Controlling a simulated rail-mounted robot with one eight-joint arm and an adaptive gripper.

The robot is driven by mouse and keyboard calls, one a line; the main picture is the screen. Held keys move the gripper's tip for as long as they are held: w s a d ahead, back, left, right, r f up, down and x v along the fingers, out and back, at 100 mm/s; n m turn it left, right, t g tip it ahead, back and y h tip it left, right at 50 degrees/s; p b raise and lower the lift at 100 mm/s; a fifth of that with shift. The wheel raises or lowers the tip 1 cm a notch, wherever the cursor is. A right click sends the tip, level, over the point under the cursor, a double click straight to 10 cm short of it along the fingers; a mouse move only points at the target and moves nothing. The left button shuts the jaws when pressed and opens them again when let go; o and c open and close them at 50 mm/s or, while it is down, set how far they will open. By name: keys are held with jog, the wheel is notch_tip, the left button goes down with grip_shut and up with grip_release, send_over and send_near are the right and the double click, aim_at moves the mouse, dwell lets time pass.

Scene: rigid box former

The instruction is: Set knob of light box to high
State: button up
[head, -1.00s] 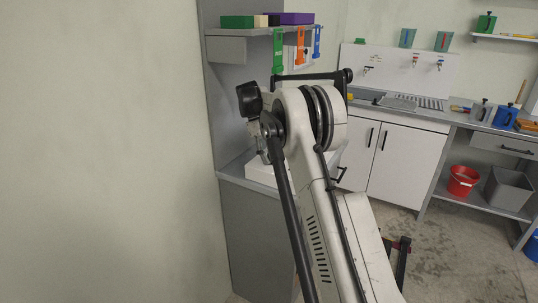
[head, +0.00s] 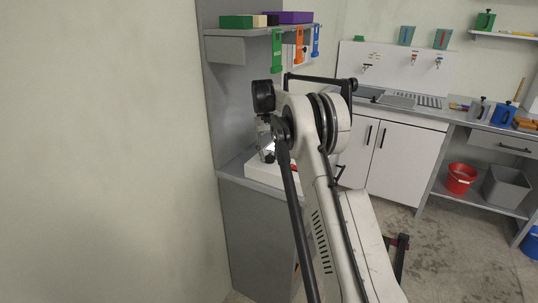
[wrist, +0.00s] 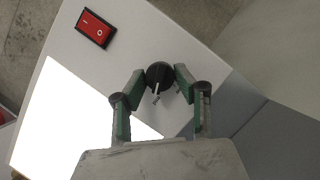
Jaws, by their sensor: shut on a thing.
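The light box is a white box on the grey counter; its edge (head: 258,172) shows in the head view below my arm. In the wrist view its white top (wrist: 90,60) carries a glowing panel (wrist: 60,115), a red switch (wrist: 96,28) and a black knob (wrist: 160,74). The knob's white pointer line aims toward the bottom of the wrist view, slightly left. My gripper (wrist: 159,80) has its green-grey fingers shut on the knob, one finger on each side. Any knob scale markings are not legible. My arm hides much of the box in the head view.
A shelf (head: 262,31) with green and purple boxes and hanging coloured tags is above the counter (head: 235,168). A wall closes off the left. White cabinets (head: 390,150), a red bucket (head: 461,179) and a grey bin (head: 505,187) stand to the right.

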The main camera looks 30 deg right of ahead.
dwell(0.4)
jog(key=o, duration=1.1)
